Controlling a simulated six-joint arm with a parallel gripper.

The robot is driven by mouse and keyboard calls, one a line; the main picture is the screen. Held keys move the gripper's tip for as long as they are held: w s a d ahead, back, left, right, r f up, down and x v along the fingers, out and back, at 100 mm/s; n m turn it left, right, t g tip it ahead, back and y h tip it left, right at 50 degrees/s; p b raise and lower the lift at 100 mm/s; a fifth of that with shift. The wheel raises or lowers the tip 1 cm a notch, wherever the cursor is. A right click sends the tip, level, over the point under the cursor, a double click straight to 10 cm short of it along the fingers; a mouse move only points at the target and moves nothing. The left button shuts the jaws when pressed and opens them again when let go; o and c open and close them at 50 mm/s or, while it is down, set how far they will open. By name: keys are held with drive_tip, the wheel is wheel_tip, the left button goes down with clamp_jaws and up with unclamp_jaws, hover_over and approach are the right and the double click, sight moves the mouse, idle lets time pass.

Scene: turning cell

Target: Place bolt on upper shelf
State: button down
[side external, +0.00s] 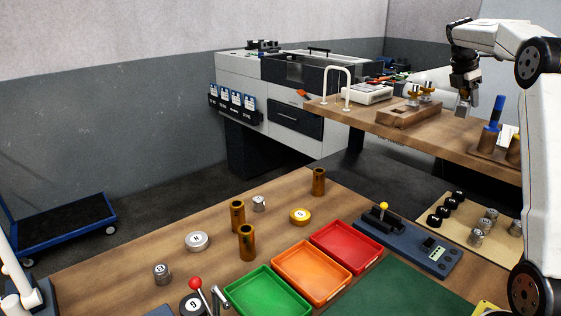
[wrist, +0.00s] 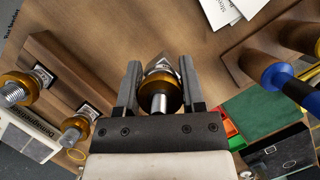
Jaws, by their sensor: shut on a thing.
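A bolt (wrist: 160,88) with a brass-coloured collar and a silver threaded end is between the two fingers of my gripper (wrist: 160,72) in the wrist view. The fingers are shut on it. In the side external view my gripper (side external: 464,106) points down, low over the wooden upper shelf (side external: 450,134). The bolt is mostly hidden there by the fingers. I cannot tell whether it touches the shelf.
A wooden block (side external: 408,114) holding two similar bolts (side external: 426,93) stands left of my gripper. A brown holder with a blue-handled tool (side external: 496,110) stands to the right. White papers (wrist: 222,10) lie on the shelf. Colored trays (side external: 345,247) are on the lower table.

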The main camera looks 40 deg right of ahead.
sight(465, 112)
drive_tip(key=shift+f, duration=0.15)
drive_tip(key=shift+f, duration=2)
drive_tip(key=shift+f, duration=0.15)
drive_tip(key=shift+c, duration=1)
unclamp_jaws()
drive_tip(key=v, duration=1.2)
drive_tip(key=shift+w+a, duration=0.1)
